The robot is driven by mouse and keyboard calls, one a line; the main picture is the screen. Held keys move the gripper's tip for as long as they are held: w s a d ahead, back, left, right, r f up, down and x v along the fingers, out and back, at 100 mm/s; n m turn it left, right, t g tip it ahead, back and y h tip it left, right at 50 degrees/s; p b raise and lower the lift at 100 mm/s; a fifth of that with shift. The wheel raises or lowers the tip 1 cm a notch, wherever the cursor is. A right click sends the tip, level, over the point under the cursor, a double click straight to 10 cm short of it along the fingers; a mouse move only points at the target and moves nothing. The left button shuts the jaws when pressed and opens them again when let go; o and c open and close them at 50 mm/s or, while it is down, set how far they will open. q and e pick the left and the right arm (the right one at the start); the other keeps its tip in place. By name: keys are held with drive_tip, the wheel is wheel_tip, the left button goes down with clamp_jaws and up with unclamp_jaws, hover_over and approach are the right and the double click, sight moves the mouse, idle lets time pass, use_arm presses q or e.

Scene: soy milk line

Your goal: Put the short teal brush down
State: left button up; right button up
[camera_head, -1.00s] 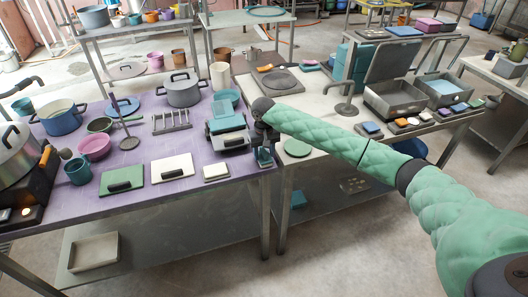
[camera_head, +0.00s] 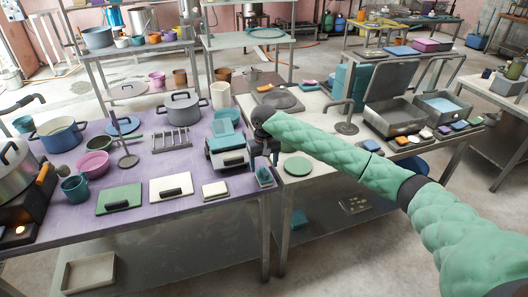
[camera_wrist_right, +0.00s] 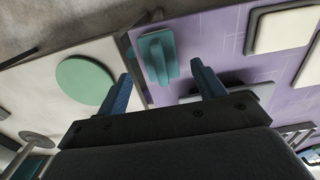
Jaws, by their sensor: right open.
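The short teal brush (camera_head: 264,177) lies on the purple table top, close to its right front corner. In the right wrist view the brush (camera_wrist_right: 157,57) shows as a teal block with a raised handle, beyond and between the fingertips. My right gripper (camera_head: 265,158) hangs just above the brush in the head view. Its two blue fingers stand wide apart in the right wrist view (camera_wrist_right: 160,78), with a gap between them and the brush. The gripper is open and empty. My left gripper is not in view.
The purple table (camera_head: 140,218) also bears a green board (camera_head: 119,199), white boards (camera_head: 171,187) and a teal-and-white machine (camera_head: 229,150) close to my right gripper. A pale table with a round green mat (camera_head: 298,166) stands just right, across a narrow gap.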

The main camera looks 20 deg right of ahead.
sight(264, 170)
use_arm(q)
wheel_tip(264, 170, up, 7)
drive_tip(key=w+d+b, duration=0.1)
drive_tip(key=b, duration=0.1)
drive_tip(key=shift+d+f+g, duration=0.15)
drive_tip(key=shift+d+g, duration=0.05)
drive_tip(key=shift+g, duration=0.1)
use_arm(e)
wheel_tip(264, 170, up, 8)
drive_tip(key=shift+f, duration=0.1)
